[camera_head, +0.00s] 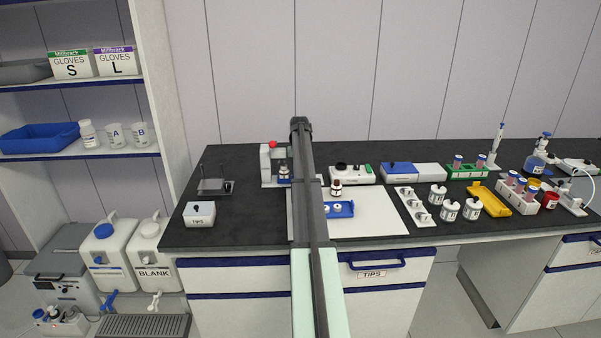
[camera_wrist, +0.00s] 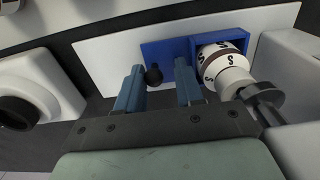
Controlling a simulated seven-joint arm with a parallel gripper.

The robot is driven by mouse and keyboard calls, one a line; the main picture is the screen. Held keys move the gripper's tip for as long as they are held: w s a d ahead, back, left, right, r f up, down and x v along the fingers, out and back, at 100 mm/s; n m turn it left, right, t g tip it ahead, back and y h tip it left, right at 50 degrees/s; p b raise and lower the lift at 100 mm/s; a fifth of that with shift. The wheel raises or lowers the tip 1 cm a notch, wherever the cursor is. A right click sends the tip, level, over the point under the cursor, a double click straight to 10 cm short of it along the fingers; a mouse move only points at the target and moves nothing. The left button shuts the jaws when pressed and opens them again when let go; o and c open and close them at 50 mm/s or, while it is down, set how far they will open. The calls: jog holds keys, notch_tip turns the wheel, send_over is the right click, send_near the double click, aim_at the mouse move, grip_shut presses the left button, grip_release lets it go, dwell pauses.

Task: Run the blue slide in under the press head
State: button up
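The blue slide (camera_wrist: 165,60) lies on a white base plate in the wrist view, with a small black knob (camera_wrist: 153,76) on it. A white bottle (camera_wrist: 222,66) with a brown band and "S" marks sits in the slide's raised blue holder. The press head (camera_wrist: 263,94), a grey disc on a stem, shows just right of the bottle's cap; I cannot tell the exact overlap. My gripper (camera_wrist: 158,95) is open, its two blue-grey fingers on either side of the knob with gaps showing. In the head view the press (camera_head: 267,163) stands left of my arm, which hides my gripper.
A white device with a black dial (camera_wrist: 22,108) is at the left of the wrist view. In the head view, a blue tray (camera_head: 340,209) and brown bottle (camera_head: 336,187) are right of my arm. The white mat (camera_head: 380,212) has free room.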

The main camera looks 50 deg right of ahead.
jog(key=shift+w+a, duration=0.2)
dwell(0.6)
jog(key=shift+s+d, duration=0.15)
jog(key=shift+s, duration=0.05)
jog(key=shift+r, duration=0.15)
jog(key=shift+r, duration=3.65)
